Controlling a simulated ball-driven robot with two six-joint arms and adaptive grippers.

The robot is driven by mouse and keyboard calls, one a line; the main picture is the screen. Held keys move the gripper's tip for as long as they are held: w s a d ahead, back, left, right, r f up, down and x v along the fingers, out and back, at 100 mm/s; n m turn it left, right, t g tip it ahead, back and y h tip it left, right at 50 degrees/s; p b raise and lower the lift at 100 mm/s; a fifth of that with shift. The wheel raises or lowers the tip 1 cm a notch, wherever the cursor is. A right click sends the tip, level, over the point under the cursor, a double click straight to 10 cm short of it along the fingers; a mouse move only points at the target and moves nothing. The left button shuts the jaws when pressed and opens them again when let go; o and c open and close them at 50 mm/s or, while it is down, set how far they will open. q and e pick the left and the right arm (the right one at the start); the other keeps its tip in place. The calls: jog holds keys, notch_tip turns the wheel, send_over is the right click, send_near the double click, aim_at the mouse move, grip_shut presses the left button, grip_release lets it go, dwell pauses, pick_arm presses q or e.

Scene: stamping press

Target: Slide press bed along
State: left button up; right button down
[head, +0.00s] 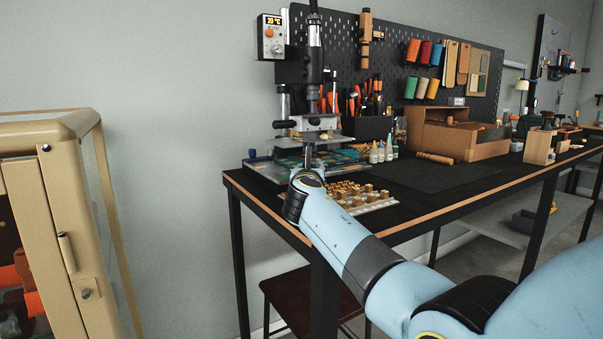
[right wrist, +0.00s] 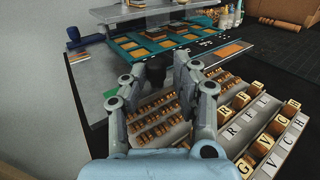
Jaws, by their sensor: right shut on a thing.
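The stamping press (head: 314,60) stands at the left end of the dark workbench. Its low bed (head: 262,168) lies under the press head, and my forearm and wrist hide part of its front. In the right wrist view the bed (right wrist: 98,82) shows a grey edge and teal panels with small tan pieces. My right gripper (head: 308,160) is at the front of the bed. In the right wrist view its fingers (right wrist: 160,78) are closed around a small dark knob (right wrist: 155,68) at the bed's front edge. My left gripper is not in view.
A rack of brass letter stamps (head: 362,196) lies right of my wrist; it also shows under the fingers in the right wrist view (right wrist: 240,128). Small bottles (head: 380,152) and a wooden organiser (head: 455,138) stand behind. A dark mat (head: 430,180) is clear. A cream cabinet (head: 75,170) stands left.

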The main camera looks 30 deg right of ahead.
jog(key=shift+w+b, duration=1.3)
jog(key=shift+w, duration=0.4)
jog(key=c, duration=1.4)
grip_release()
jog(key=shift+r, duration=0.1)
jog(key=o, duration=0.5)
jog(key=shift+s+d, duration=0.1)
jog(key=shift+d, duration=0.1)
jog(key=shift+a, duration=0.1)
jog(key=shift+a, duration=0.1)
